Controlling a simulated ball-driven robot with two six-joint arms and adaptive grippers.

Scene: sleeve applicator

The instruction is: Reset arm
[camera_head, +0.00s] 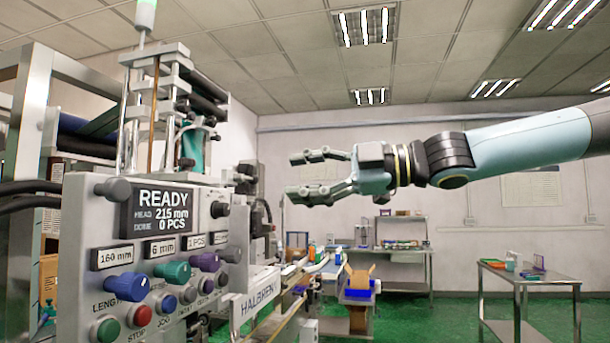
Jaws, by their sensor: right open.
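My right arm comes in from the right at about mid-height. My right gripper (312,173) is open and empty, its two fingers pointing left with a clear gap between them. It is in the air to the right of the sleeve applicator machine (75,245) and appears apart from it. The machine's display (160,210) reads READY, 215 mm and 0 PCS. Below it are coloured knobs, including a blue knob (127,286) and a green knob (173,273), and several push buttons. My left gripper is not in view.
A conveyor rail (275,318) runs from the machine's right side. A metal table (528,281) with small coloured items stands at the right. A cardboard box (360,279) and a blue bin (358,294) stand in the middle background. Green floor between them is open.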

